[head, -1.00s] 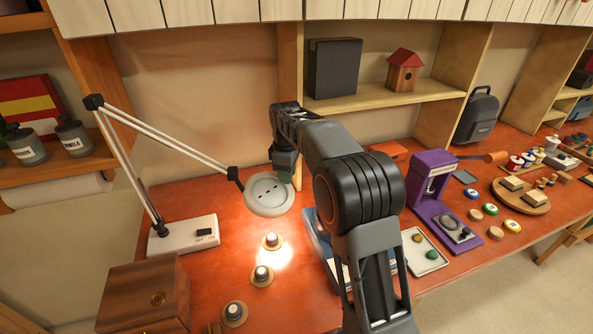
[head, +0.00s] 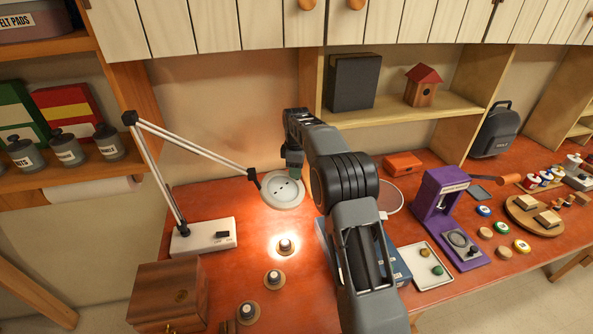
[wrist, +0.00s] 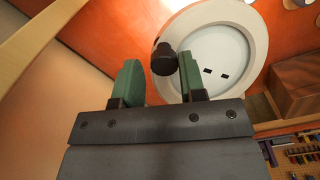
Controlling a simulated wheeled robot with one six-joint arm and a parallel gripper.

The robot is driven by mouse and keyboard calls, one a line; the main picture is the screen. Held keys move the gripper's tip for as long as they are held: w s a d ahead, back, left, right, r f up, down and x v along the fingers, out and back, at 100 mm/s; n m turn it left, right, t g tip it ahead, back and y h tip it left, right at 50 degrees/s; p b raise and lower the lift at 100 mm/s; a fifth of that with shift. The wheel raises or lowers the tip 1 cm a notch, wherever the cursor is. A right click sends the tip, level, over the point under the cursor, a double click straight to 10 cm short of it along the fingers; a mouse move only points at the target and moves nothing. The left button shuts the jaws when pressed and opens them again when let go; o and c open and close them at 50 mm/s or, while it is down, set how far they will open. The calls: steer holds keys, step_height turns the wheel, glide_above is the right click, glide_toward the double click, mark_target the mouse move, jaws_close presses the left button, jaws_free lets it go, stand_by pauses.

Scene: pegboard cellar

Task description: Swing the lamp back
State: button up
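The white desk lamp has a round head (head: 283,190) on a thin jointed arm, with its base (head: 203,236) at the left of the bench. Its light falls around the farthest of three small knobs on round discs (head: 285,246). My gripper (head: 291,168) is at the back edge of the lamp head. In the wrist view, my green fingers (wrist: 161,70) stand apart with a dark knob (wrist: 164,59) between their tips. The knob is close to the right finger, with a gap to the left one. The pale lamp head (wrist: 215,55) shows just beyond.
A wooden box (head: 168,295) stands in front of the lamp base. A blue book-like object (head: 398,262), a tray (head: 427,266) and a purple device (head: 447,215) lie right of my arm. The shelf with a birdhouse (head: 422,85) is behind.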

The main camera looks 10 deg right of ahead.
steer(key=o, duration=0.3)
steer(key=shift+f, duration=0.15)
step_height(320, 180, up, 14)
steer(key=shift+p, duration=0.3)
stand_by(0.5)
steer(key=f+m, duration=0.6)
steer(key=shift+s+f, duration=0.25)
steer(key=shift+s, duration=0.05)
steer(key=s+a+f+m+t+b, duration=0.1)
steer(key=s+m+t+b, duration=0.3)
steer(key=s, duration=2.8)
steer(key=f+m, duration=0.1)
steer(key=m, duration=0.2)
steer(key=shift+s+a+f+m+t, duration=0.2)
steer(key=shift+s+m+t, duration=0.1)
steer(key=shift+s+m, duration=0.1)
